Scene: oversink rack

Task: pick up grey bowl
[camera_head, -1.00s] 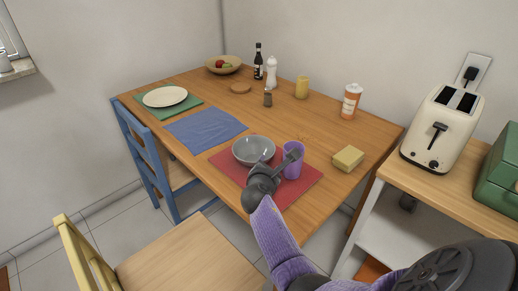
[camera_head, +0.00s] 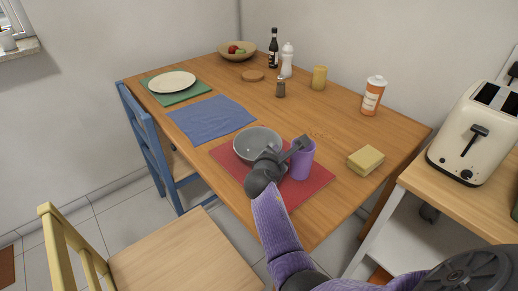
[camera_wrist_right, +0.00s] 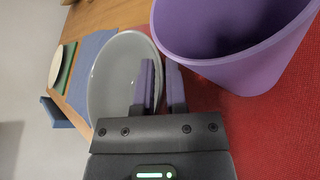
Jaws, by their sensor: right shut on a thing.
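The grey bowl (camera_head: 257,140) sits on the red placemat (camera_head: 305,190) at the near side of the table. My right gripper (camera_head: 272,152) is at the bowl's near right rim. In the right wrist view, its two purple-padded fingers (camera_wrist_right: 161,82) stand on either side of the rim of the grey bowl (camera_wrist_right: 112,75), shut on it. The bowl looks level, and I cannot tell whether it is clear of the mat. My left gripper is not in view.
A purple cup (camera_head: 303,160) stands close beside the bowl and my right gripper; it looms in the wrist view (camera_wrist_right: 235,50). A yellow sponge (camera_head: 365,160) lies to the right. A blue cloth (camera_head: 211,119) lies left. A wooden chair (camera_head: 185,255) stands in front.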

